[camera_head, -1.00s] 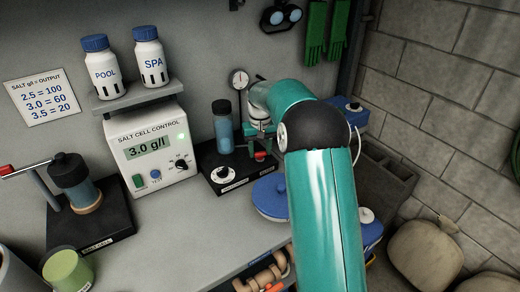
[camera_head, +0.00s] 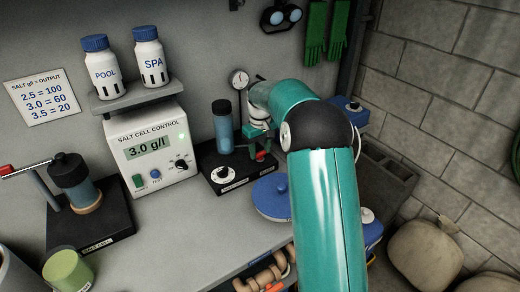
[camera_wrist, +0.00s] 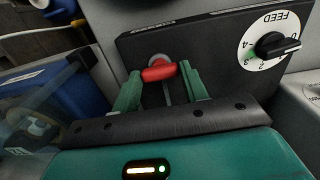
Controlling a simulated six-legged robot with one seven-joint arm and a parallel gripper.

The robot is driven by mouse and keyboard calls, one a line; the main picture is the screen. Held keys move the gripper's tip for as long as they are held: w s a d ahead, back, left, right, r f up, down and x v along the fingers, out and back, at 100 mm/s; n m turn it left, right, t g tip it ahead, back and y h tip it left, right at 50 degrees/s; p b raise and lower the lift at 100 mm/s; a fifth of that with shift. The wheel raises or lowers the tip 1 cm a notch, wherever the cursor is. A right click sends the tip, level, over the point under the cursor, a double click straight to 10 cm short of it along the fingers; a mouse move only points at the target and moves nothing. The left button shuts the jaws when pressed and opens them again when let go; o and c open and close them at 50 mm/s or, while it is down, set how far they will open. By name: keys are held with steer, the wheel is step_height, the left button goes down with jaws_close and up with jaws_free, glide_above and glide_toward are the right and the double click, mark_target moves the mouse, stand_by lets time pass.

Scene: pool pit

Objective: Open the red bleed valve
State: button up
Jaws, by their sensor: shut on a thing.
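The red bleed valve handle (camera_wrist: 158,72) shows in the wrist view on the edge of a black block, with a grey stem behind it. My gripper (camera_wrist: 161,76) has its two green fingers on either side of the handle, shut on it. In the head view the red handle (camera_head: 260,156) is a small spot below my gripper (camera_head: 257,141), at the right end of the black block. My wrist hides part of the valve there.
The FEED dial (camera_wrist: 272,42) is on the same block, with a blue cylinder (camera_head: 223,128) behind. The salt control box (camera_head: 150,150) stands left of it. A pressure gauge (camera_head: 239,78) is behind. A blue lid (camera_head: 270,197) lies in front.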

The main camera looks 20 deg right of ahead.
steer(key=shift+r, duration=0.1)
steer(key=o, duration=1)
steer(key=shift+r, duration=6.85)
